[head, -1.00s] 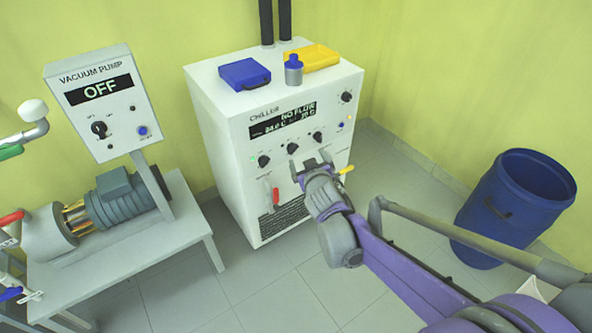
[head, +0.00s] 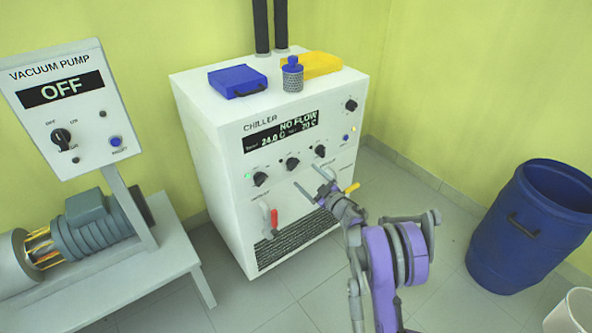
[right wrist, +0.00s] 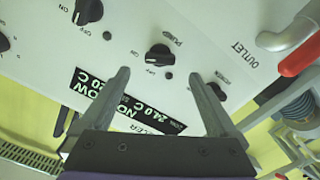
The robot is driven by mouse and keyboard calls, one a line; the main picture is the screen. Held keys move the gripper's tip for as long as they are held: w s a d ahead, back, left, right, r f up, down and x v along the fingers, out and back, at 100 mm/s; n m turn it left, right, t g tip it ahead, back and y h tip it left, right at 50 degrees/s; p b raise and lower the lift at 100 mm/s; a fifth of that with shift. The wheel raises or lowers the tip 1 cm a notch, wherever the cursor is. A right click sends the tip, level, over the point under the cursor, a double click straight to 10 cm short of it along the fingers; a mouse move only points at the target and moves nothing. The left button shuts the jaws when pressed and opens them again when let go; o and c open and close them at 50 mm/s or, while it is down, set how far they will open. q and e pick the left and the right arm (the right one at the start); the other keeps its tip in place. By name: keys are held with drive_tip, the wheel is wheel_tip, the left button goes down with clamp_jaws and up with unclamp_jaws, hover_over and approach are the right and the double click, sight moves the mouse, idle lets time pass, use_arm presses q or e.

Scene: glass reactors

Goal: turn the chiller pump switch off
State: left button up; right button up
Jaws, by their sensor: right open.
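The white chiller (head: 215,150) stands against the wall. Its display (head: 280,132) reads NO FLOW, 24.0 C and 20 C. The black pump switch (head: 292,163) is the middle knob of the row below the display. In the right wrist view the pump switch (right wrist: 158,55), labelled PUMP, has ON and OFF marks beside it; its exact setting is hard to tell. My right gripper (head: 323,181) is open and empty in front of the panel. In the right wrist view its fingers (right wrist: 158,76) point at the pump switch, apart from it. My left gripper is out of view.
Similar knobs sit left (head: 260,180) and right (head: 320,151) of the pump switch. A red-handled valve (head: 273,220) and a yellow handle (head: 352,187) stick out lower down. A blue case (head: 238,80) lies on top. The vacuum pump panel (head: 65,105) stands left, a blue barrel (head: 525,235) right.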

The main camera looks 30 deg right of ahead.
sight(296, 167)
drive_tip(key=w, duration=0.4)
drive_tip(key=w+b, duration=0.1)
drive_tip(key=w, duration=0.2)
drive_tip(key=shift+a, duration=0.25)
drive_tip(key=c, duration=1.4)
